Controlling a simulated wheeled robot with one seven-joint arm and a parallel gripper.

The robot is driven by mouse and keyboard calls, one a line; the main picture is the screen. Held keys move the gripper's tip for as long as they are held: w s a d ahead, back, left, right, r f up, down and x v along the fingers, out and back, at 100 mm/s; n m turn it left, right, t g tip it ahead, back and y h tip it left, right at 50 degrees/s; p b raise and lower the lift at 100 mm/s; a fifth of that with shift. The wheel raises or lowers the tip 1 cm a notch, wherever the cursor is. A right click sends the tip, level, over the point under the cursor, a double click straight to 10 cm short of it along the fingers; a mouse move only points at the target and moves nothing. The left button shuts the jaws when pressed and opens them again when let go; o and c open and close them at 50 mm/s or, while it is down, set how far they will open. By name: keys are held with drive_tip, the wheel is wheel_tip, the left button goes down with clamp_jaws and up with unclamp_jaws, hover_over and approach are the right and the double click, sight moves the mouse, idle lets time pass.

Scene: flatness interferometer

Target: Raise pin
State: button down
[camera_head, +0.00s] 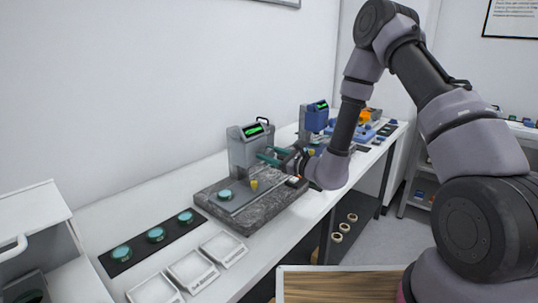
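A grey instrument (250,148) with a green-lit display stands on a dark speckled stone base (270,212) on the white bench. A small yellow piece (254,184) stands on the base in front of it; it may be the pin, but I cannot tell for sure. A teal disc (226,195) lies to its left. My gripper (268,155) reaches in from the right, above and slightly right of the yellow piece, close to the instrument's front. Its two teal fingers look apart, with nothing seen between them. My wrist hides part of the base's right side.
A dark strip (137,250) with 3 teal discs and several white labelled trays (193,270) lie at the front left. A blue instrument (315,117) stands farther along the bench. A wooden-topped surface (340,287) is at the bottom.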

drive_tip(key=shift+m, duration=0.3)
drive_tip(key=m, duration=0.4)
drive_tip(key=shift+d+m, duration=0.1)
drive_tip(key=shift+m, duration=0.2)
drive_tip(key=m, duration=0.5)
drive_tip(key=shift+w, duration=0.15)
drive_tip(key=m, duration=0.5)
drive_tip(key=shift+d+f+m, duration=0.1)
drive_tip(key=shift+f+m, duration=0.05)
drive_tip(key=shift+m, duration=0.25)
drive_tip(key=m, duration=0.4)
drive_tip(key=shift+f+m, duration=0.1)
drive_tip(key=shift+m, duration=0.3)
drive_tip(key=shift+c, duration=1.7)
unclamp_jaws()
